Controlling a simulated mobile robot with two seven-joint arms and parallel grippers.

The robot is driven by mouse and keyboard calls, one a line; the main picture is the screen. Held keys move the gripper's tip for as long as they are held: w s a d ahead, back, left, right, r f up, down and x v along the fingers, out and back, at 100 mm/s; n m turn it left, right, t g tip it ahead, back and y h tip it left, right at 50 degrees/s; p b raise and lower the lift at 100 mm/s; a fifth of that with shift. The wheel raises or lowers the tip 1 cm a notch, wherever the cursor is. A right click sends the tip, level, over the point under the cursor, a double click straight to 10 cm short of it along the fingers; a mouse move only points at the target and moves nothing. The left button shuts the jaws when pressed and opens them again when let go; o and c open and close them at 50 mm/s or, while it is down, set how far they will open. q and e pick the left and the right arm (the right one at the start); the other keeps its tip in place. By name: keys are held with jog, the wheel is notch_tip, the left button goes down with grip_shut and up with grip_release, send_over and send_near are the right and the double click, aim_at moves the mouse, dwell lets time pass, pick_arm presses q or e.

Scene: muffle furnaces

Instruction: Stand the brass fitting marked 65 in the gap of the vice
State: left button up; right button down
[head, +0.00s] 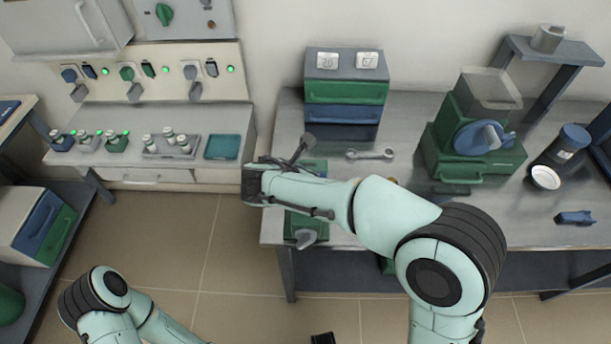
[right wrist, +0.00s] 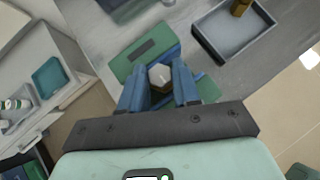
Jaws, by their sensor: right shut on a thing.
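The green vice (head: 297,222) stands near the left front edge of the bench, partly covered by my right arm. In the right wrist view the vice (right wrist: 133,63) lies below my right gripper (right wrist: 160,88). Its blue jaws show under the fingers. My right gripper is shut on a fitting (right wrist: 159,76) with a pale six-sided top. I cannot read a mark on it. It is over the jaw area; I cannot tell whether it is inside the gap. In the head view the fitting is hidden. A dark piece, perhaps my left gripper (head: 322,339), is cut off at the bottom edge.
A grey tray (right wrist: 224,48) beside the vice holds another brass piece (right wrist: 240,7). A spanner (head: 370,154) and green and blue drawers (head: 345,92) stand behind. A green device with a blue dial (head: 478,138) and a dark cylinder (head: 560,155) are to the right.

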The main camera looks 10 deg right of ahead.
jog(key=shift+f, duration=0.2)
jog(key=c, duration=1.1)
grip_release()
jog(key=p+v, duration=0.1)
jog(key=v, duration=1.1)
jog(key=shift+f, duration=0.1)
